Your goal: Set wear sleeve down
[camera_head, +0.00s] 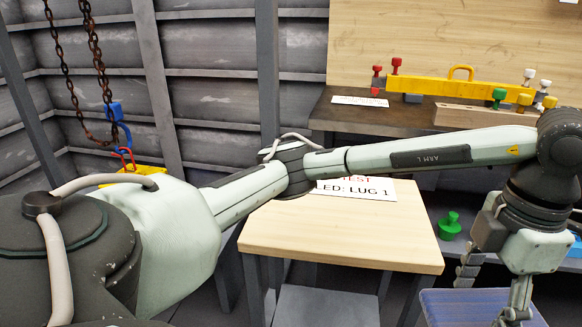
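My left arm reaches across the picture from the left, and its gripper (492,290) points down at the lower right. Its two fingers are spread apart with nothing visible between them, so it looks open. The fingers are over or in front of a blue box (455,308), which the bottom edge cuts off; I cannot tell their height above it. I cannot pick out a wear sleeve in this view. My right gripper is not in view.
A light wooden table (340,240) with a partly hidden sign (360,190) has bare top in the middle. Behind it, a dark bench (395,115) holds a yellow lifting beam (440,85) and colored knobs. A green weight-like piece (450,226) sits beside the table. Chains (90,45) hang left.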

